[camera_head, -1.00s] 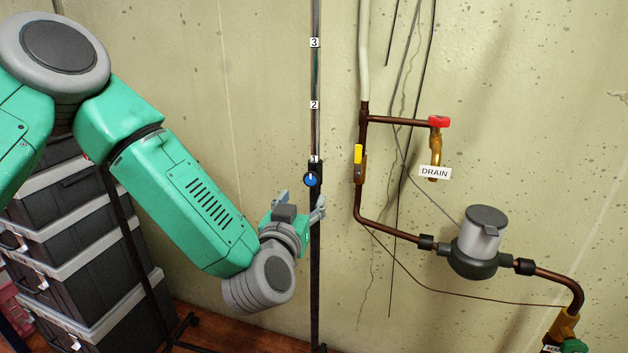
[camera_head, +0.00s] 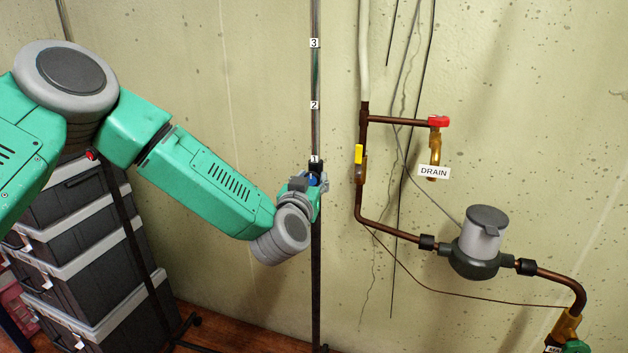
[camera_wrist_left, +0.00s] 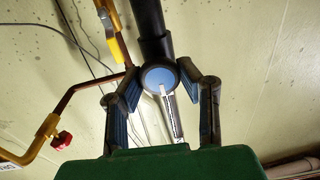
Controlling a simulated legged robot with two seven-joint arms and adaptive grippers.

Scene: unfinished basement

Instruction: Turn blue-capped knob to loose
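The blue-capped knob (camera_wrist_left: 159,79) sits on a dark vertical pole (camera_head: 316,270), with a white pointer line on its cap. In the head view only a bit of the blue cap (camera_head: 313,181) shows behind the gripper. My left gripper (camera_head: 314,184) is at the knob. In the left wrist view its two fingers (camera_wrist_left: 163,98) are spread apart, one on each side of the knob, with visible gaps between finger pads and cap. The pole carries number labels 1, 2 and 3 above the knob. My right gripper is not in view.
To the right, copper pipes carry a yellow-handled valve (camera_head: 358,154), a red-handled drain valve (camera_head: 438,122) and a grey meter (camera_head: 480,235). Stacked dark cases (camera_head: 95,275) stand at the left. A concrete wall is close behind the pole.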

